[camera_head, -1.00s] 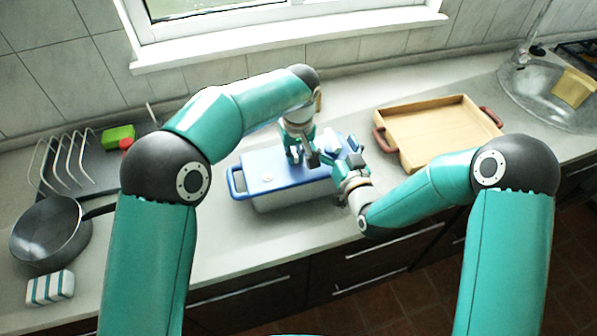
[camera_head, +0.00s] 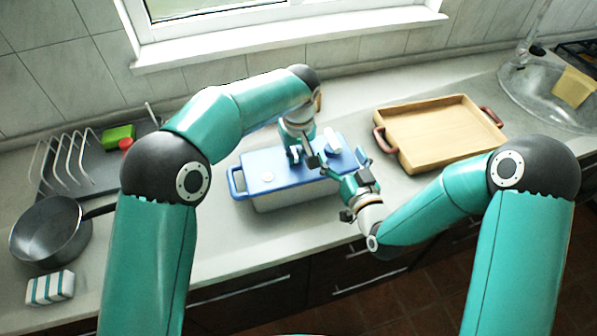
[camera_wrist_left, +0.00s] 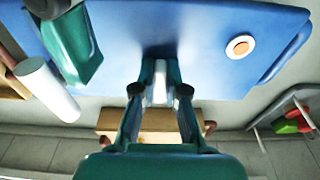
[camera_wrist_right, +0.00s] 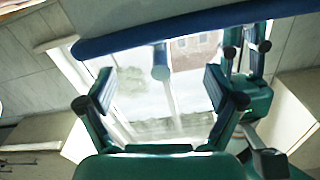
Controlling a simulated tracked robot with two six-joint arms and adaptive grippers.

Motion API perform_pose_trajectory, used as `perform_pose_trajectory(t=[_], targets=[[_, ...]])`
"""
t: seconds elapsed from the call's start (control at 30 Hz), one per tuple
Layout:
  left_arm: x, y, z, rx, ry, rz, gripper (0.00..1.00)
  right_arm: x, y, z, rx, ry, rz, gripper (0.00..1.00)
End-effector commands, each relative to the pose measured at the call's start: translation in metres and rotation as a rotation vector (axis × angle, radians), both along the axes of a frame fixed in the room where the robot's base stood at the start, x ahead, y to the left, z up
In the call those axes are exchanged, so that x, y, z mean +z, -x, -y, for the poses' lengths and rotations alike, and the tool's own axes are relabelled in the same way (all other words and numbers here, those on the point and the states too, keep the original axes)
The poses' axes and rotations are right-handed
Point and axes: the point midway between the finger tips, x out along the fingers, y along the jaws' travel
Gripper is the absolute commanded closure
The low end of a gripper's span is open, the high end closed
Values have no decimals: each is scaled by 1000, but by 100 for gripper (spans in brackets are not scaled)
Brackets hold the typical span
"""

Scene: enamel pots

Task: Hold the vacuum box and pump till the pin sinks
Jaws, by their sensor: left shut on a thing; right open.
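The vacuum box (camera_head: 283,198) stands on the counter with a blue lid and pale walls. A pale cylinder, seemingly the pump (camera_head: 333,140), rises from the lid's right part; it also shows in the left wrist view (camera_wrist_left: 46,90). The pin (camera_wrist_left: 240,46) is orange in a white ring on the lid; its height is hard to tell. My left gripper (camera_wrist_left: 160,90) is shut on a pale upright part of the box's lid. My right gripper (camera_wrist_right: 158,90) is open and empty in front of the pump, apart from it. Its fingers partly hide the box's right end.
A wooden tray (camera_head: 435,138) with red-brown handles lies to the right, and a sink (camera_head: 520,85) beyond it. At the left are a frying pan (camera_head: 48,235), a striped block (camera_head: 50,288), and a wire rack (camera_head: 65,160). The counter before the box is clear.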

Motion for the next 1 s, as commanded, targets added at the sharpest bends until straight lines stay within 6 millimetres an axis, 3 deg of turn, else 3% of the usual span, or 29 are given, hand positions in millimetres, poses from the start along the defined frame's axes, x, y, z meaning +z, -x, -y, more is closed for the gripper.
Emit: perform_pose_trajectory(t=[0.17,0.6,1.0], targets=[[-1,0,1,-1,0,-2,100,17,0,0,1,0,4,8],[-1,0,1,0,1,-2,100,88,0,0,-1,0,4,8],[-1,0,0,-1,0,-2,100,98,0,0,0,0,-1,8]])
